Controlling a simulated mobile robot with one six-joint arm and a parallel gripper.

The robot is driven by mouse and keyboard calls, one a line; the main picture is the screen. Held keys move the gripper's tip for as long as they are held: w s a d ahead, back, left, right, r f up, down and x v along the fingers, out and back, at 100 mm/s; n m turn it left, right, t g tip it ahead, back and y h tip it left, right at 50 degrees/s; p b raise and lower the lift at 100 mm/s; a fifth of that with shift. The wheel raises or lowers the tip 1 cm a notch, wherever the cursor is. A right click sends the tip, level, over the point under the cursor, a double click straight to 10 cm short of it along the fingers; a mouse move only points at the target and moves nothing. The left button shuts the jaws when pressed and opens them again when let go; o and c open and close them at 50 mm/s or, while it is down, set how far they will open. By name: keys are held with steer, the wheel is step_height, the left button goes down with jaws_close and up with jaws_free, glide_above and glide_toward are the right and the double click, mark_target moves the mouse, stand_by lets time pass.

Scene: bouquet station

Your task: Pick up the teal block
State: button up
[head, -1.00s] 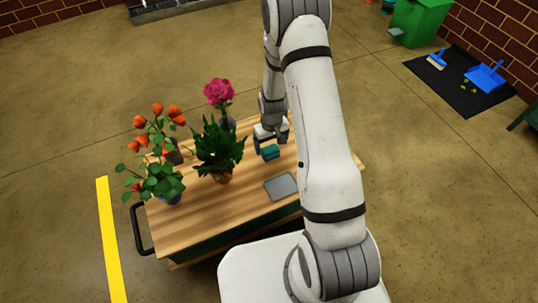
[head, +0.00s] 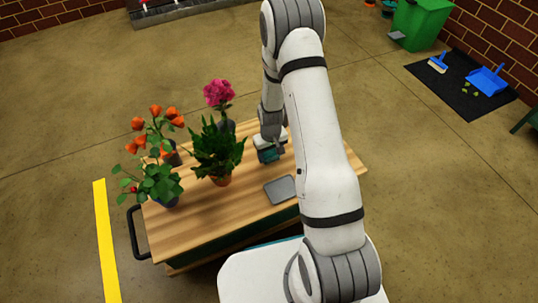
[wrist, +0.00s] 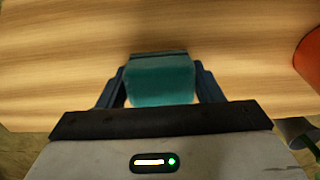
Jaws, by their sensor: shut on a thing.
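The teal block (head: 268,155) is at the far middle of the wooden cart top (head: 225,220), between the fingers of my gripper (head: 269,154). In the wrist view the teal block (wrist: 160,80) fills the space between the two dark blue fingers of my gripper (wrist: 160,85), which are shut on it. The wood lies beyond the block. I cannot tell whether the block still touches the cart top. Part of the block is hidden by the gripper in the head view.
A leafy green plant (head: 217,150) stands close left of my gripper. A pink flower (head: 219,93), orange flowers (head: 155,122) and a low leafy plant (head: 160,185) stand farther left. A grey flat tray (head: 281,190) lies nearer, with bare wood around it.

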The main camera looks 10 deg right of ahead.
mark_target(271, 151)
steer(key=shift+c, duration=1.4)
step_height(271, 151, up, 10)
steer(key=p, duration=0.4)
